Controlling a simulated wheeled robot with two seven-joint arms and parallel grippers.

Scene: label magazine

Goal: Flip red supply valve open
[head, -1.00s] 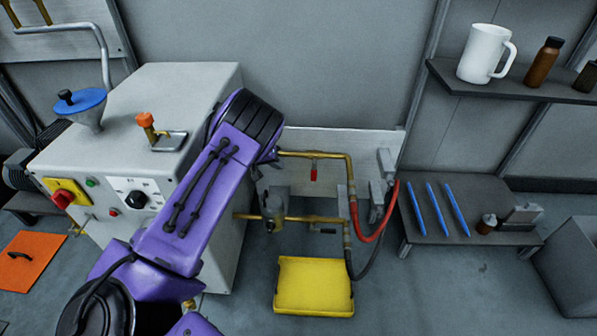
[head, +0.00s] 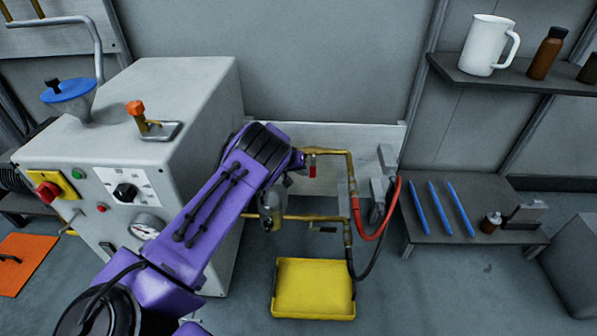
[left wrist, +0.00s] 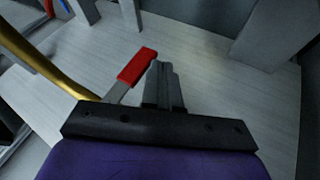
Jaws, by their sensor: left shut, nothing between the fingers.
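The red supply valve's handle (head: 312,171) hangs down from the upper brass pipe (head: 337,152) on the pale wall board. In the left wrist view the red handle (left wrist: 137,66) on its grey stem lies just left of my fingertips. My left gripper (left wrist: 161,70) is shut and empty, its fingers beside the handle. A narrow gap seems to show at the tips; I cannot tell whether they touch lower down. In the head view my purple left arm reaches in from the left, and its wrist hides the fingers and part of the pipe. My right gripper is not in view.
A grey machine (head: 200,85) stands left of the pipes. A lower brass pipe (head: 300,217), a red hose (head: 384,225) and a dark hose are close by. A yellow tray (head: 313,290) lies on the floor below. A low shelf (head: 455,228) stands right.

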